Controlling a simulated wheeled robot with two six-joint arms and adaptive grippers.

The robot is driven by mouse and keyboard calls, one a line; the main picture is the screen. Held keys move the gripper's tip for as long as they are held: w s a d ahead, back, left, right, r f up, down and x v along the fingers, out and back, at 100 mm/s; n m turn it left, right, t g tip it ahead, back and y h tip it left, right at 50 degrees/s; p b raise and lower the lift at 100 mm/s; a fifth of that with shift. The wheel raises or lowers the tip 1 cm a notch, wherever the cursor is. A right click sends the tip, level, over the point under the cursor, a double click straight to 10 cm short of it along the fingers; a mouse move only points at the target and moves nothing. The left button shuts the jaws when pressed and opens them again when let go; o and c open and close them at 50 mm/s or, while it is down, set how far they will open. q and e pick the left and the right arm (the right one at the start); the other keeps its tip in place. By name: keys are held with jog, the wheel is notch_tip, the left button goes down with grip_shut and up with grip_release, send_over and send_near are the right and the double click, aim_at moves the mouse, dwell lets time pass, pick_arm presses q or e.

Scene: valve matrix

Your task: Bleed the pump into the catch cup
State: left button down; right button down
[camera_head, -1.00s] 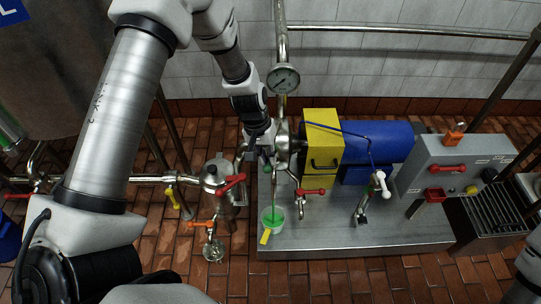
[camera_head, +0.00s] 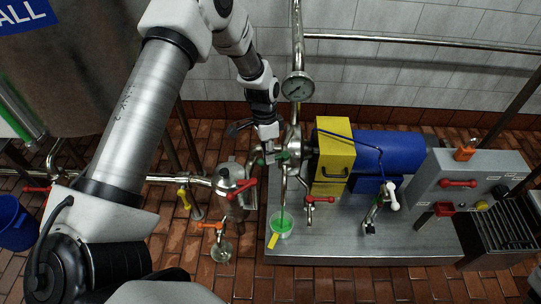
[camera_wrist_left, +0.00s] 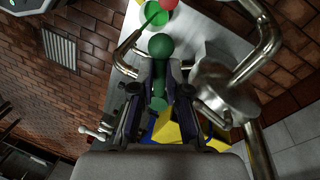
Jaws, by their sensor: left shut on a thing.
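The left gripper (camera_head: 269,146) is at the pump's bleed valve, in front of the round metal pump head. It is shut on the valve's green handle (camera_head: 283,155); the handle's ball end (camera_wrist_left: 161,44) shows between the fingers in the left wrist view. A thin spout (camera_head: 284,190) runs down from the valve. A green stream falls from it into the catch cup (camera_head: 290,230), which holds green liquid and has a yellow tab (camera_head: 272,241). The gripper partly hides the valve body. My right gripper is out of view.
The blue motor (camera_head: 390,155) and yellow guard (camera_head: 334,160) stand right of the pump. A gauge (camera_head: 298,87) rises behind on a pipe. A grey control box (camera_head: 430,190) is at right.

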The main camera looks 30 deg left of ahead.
pick_arm(q)
jog(key=shift+w+a+m+y, duration=0.1)
jog(key=shift+w+a+m, duration=0.15)
jog(key=shift+m, duration=0.5)
jog(key=shift+w+a+m+y, duration=0.1)
jog(key=shift+w+m, duration=0.15)
jog(key=shift+m, duration=0.45)
jog(key=shift+w+a+m+y, duration=0.1)
jog(key=shift+w+a+m, duration=0.15)
jog(key=shift+m, duration=0.5)
jog(key=shift+g, duration=0.3)
jog(key=c, duration=1.2)
grip_release()
jog(key=v, duration=1.2)
jog(key=shift+f, duration=0.1)
